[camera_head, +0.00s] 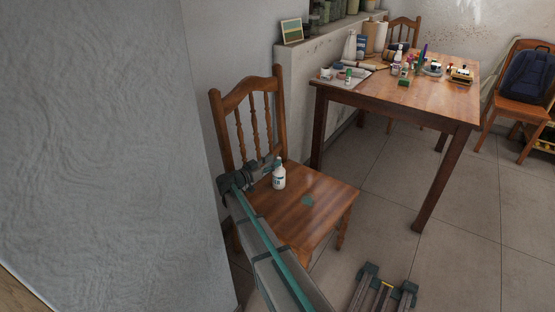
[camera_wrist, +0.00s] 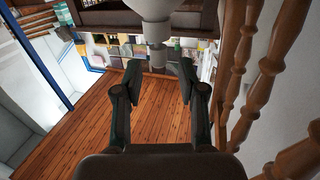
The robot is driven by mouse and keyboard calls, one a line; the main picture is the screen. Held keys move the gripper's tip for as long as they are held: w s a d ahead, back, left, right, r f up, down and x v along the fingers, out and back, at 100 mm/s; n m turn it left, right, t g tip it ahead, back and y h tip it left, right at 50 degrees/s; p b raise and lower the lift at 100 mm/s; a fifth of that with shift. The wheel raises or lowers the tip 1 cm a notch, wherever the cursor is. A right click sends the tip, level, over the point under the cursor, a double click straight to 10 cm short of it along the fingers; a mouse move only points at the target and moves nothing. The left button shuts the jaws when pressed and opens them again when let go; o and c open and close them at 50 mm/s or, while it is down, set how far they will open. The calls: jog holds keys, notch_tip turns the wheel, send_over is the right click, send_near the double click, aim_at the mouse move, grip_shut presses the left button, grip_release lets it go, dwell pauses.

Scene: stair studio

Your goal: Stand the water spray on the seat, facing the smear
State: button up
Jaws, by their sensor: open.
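The water spray (camera_head: 279,177), a white bottle with a label, stands upright on the wooden chair seat (camera_head: 325,193), near the chair back. A small teal-green smear (camera_head: 307,201) lies on the seat, to the right of the bottle and nearer the front edge. My gripper (camera_head: 270,166) is just left of the bottle, at the height of its upper part. In the wrist view my gripper (camera_wrist: 160,73) is open. The white bottle (camera_wrist: 152,12) appears at the top, its narrow end pointing down between the fingertips. I cannot tell whether they touch it, or which way the nozzle faces.
The chair back's spindles (camera_head: 257,122) rise close behind my gripper; they fill the right of the wrist view (camera_wrist: 238,65). A wooden table (camera_head: 440,92) crowded with paints and bottles stands at the right. A grey wall (camera_head: 100,130) is at the left. Tiled floor (camera_head: 465,215) lies open at right.

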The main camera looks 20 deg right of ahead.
jog(key=v, duration=0.3)
jog(key=shift+s+a, duration=0.1)
jog(key=shift+a, duration=0.3)
jog(key=shift+r+p, duration=0.1)
jog(key=shift+p, duration=0.2)
